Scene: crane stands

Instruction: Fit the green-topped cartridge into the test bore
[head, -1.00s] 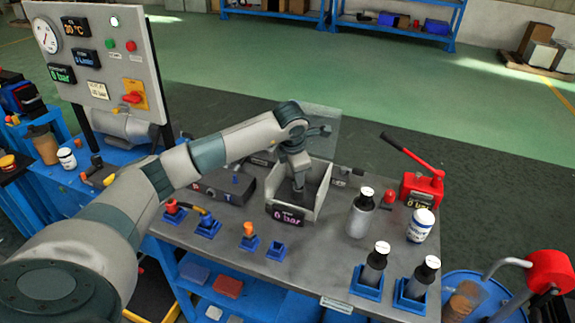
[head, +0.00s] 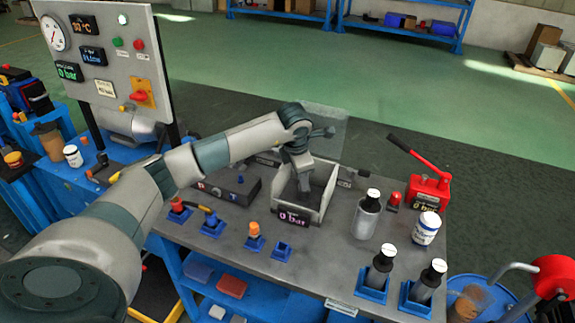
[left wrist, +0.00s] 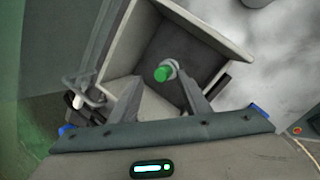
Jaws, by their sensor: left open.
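The green-topped cartridge (left wrist: 162,74) shows in the left wrist view inside a grey open-topped box, its green end toward the camera. A grey ring (left wrist: 171,67) shows beside the green top; I cannot tell how deep the cartridge sits in the bore. The test box (head: 329,195) stands on the bench in the head view, with a 0 bar display on its front. My left gripper (head: 304,186) reaches down into it. In the left wrist view its fingers (left wrist: 158,88) are open, apart on either side near the cartridge. The cartridge is hidden in the head view. My right gripper is not in view.
A clear shield (head: 325,128) stands behind the box. Dark-capped bottles (head: 367,216), a white jar (head: 426,229) and a red hand pump (head: 428,190) are to the right. Small blue holders (head: 282,251) line the front left. A gauge panel (head: 105,60) rises at the left.

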